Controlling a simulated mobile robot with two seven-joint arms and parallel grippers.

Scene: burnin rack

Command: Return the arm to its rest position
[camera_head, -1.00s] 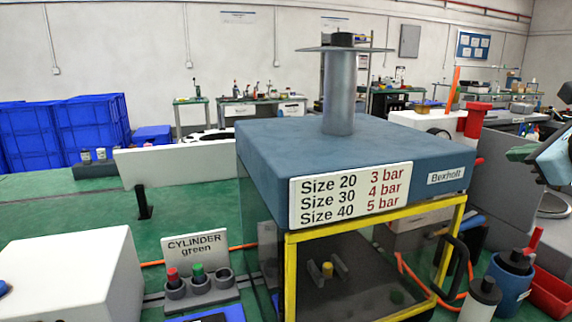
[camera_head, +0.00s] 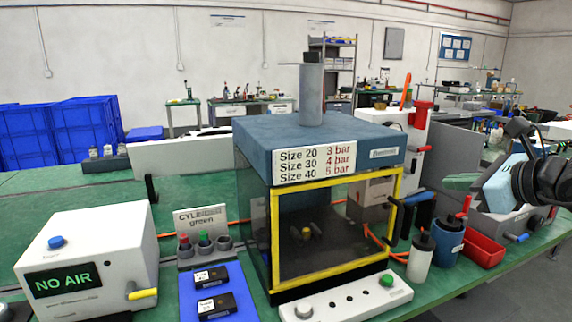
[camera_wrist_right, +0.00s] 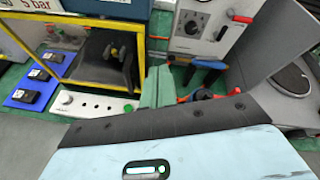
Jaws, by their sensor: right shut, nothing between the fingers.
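My right gripper (camera_head: 462,182) is at the right side of the head view, in the air above the red tray and beside the blue-topped test chamber. Its pale green fingers are together with nothing between them. In the right wrist view the closed fingers (camera_wrist_right: 157,88) point toward the bench, beyond the light blue wrist housing (camera_wrist_right: 190,155). My right arm (camera_head: 540,180) comes in from the right edge. My left gripper is not in view.
The blue-topped chamber (camera_head: 320,130) with a yellow-framed front stands mid-bench. A red tray (camera_head: 484,250), a dark blue container (camera_head: 448,242) and a white bottle (camera_head: 420,258) stand below the gripper. A white box reading "NO AIR" (camera_head: 120,245) is at left.

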